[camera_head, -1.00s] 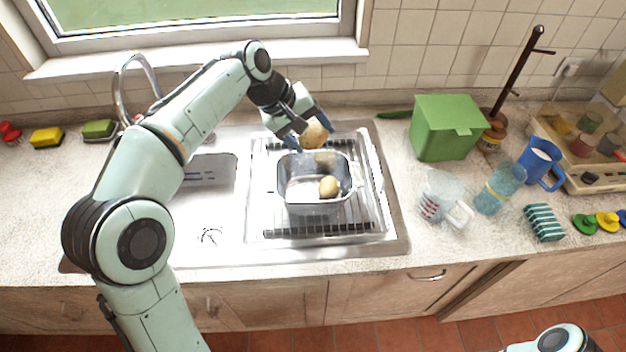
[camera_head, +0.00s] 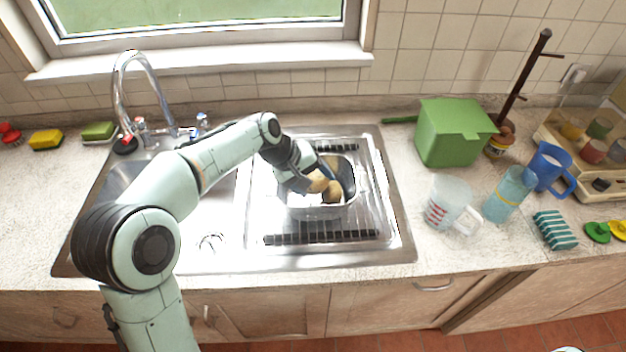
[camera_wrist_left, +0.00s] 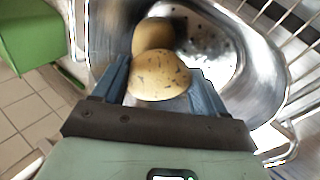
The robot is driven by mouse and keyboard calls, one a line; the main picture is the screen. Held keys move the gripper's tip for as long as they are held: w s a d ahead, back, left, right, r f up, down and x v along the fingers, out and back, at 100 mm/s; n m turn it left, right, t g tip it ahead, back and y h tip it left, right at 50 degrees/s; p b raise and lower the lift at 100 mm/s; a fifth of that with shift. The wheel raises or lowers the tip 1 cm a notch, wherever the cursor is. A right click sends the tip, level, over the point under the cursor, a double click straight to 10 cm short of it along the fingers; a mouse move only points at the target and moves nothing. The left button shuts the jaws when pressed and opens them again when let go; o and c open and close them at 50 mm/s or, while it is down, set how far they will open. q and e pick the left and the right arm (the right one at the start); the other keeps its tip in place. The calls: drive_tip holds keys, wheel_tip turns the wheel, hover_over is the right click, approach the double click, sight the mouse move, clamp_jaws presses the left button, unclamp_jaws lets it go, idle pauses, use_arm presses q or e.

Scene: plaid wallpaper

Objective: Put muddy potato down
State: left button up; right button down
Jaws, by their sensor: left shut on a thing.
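My left gripper (camera_head: 318,174) reaches down into a metal basin (camera_head: 318,213) on the sink's drainer. It is shut on a brown potato (camera_head: 316,182), which also shows between the blue fingers in the left wrist view (camera_wrist_left: 160,76), with dark specks of dirt on its skin. A second potato (camera_head: 332,193) lies in the basin right beside it; in the wrist view it is just beyond the held one (camera_wrist_left: 152,36). Whether the held potato touches the basin floor I cannot tell. My right gripper is out of view.
The drainer (camera_head: 385,215) is clear around the basin. The sink bowl and tap (camera_head: 122,90) are to the left. To the right stand a green box (camera_head: 450,135), a measuring jug (camera_head: 447,203), a blue bottle (camera_head: 508,195) and a blue jug (camera_head: 550,167).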

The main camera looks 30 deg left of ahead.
use_arm(q)
drive_tip(key=shift+f+b, duration=0.35)
drive_tip(key=shift+f, duration=0.2)
drive_tip(key=o, duration=1.1)
drive_tip(key=shift+r, duration=0.15)
drive_tip(key=p+v, duration=0.1)
drive_tip(key=v, duration=1.1)
drive_tip(key=shift+w+r+p, duration=0.1)
drive_tip(key=shift+r+p, duration=0.3)
drive_tip(key=shift+r, duration=0.1)
